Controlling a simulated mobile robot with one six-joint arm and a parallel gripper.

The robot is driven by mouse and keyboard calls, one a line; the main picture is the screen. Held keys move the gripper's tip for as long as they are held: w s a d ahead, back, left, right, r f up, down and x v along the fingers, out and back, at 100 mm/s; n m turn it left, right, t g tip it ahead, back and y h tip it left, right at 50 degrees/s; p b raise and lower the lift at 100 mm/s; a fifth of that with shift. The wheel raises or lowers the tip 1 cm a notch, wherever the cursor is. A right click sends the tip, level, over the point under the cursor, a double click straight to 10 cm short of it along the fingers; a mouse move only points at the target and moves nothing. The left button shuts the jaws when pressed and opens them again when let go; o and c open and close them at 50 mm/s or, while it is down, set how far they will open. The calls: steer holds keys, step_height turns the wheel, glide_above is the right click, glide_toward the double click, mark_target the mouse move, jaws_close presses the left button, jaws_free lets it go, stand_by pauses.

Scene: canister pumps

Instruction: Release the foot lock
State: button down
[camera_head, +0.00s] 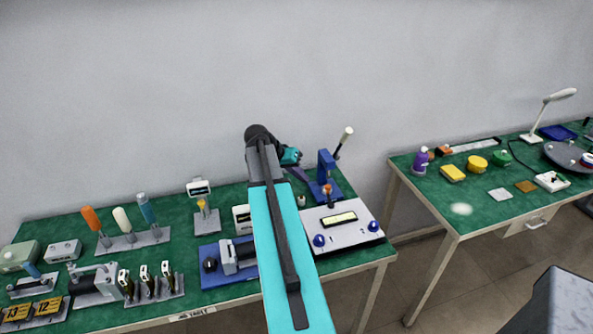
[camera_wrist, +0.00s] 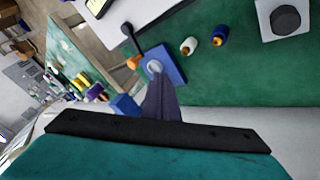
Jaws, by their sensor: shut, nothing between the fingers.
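No part can be told for certain as the foot lock. A blue stand (camera_head: 326,168) with a blue base rises near the table's back right; a lever with a cream knob (camera_head: 347,134) slants up beside it. In the wrist view its blue base plate (camera_wrist: 177,66) carries a pale round part (camera_wrist: 154,66), with an orange knob (camera_wrist: 133,62) beside it. My gripper (camera_head: 301,175) is shut and empty, just left of the blue stand. In the wrist view my gripper (camera_wrist: 160,85) overlaps the base plate; contact cannot be told. My arm hides the table's middle.
A white control box (camera_head: 340,231) with blue knobs stands in front of the blue stand. A blue-based device (camera_head: 210,276) is left of my arm. Handles on a grey rack (camera_head: 135,242) stand further left. A second green table (camera_head: 455,205) is at right, across a gap.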

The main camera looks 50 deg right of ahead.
mark_target(328, 190)
steer(key=s+d+f+p, duration=0.2)
steer(key=s+d, duration=0.1)
steer(key=s, duration=0.1)
steer(key=shift+s+f, duration=0.3)
steer(key=shift+s, duration=0.05)
steer(key=shift+s+d+m+g+b, duration=0.1)
steer(key=shift+d+m+g+b, duration=0.3)
steer(key=shift+d+m, duration=0.25)
stand_by(0.5)
steer(key=shift+d+m+y, duration=0.1)
steer(key=shift+m+y, duration=0.15)
steer(key=shift+y, duration=0.05)
steer(key=shift+s+d+f+m+g+y+b, duration=0.15)
steer(key=shift+s+d+m+g+y+b, duration=0.2)
steer(key=shift+d+m+g+b, duration=0.25)
steer(key=shift+s+d+b, duration=0.75)
steer(key=shift+s+b, duration=0.2)
steer(key=shift+b, duration=0.2)
steer(key=shift+r, duration=0.3)
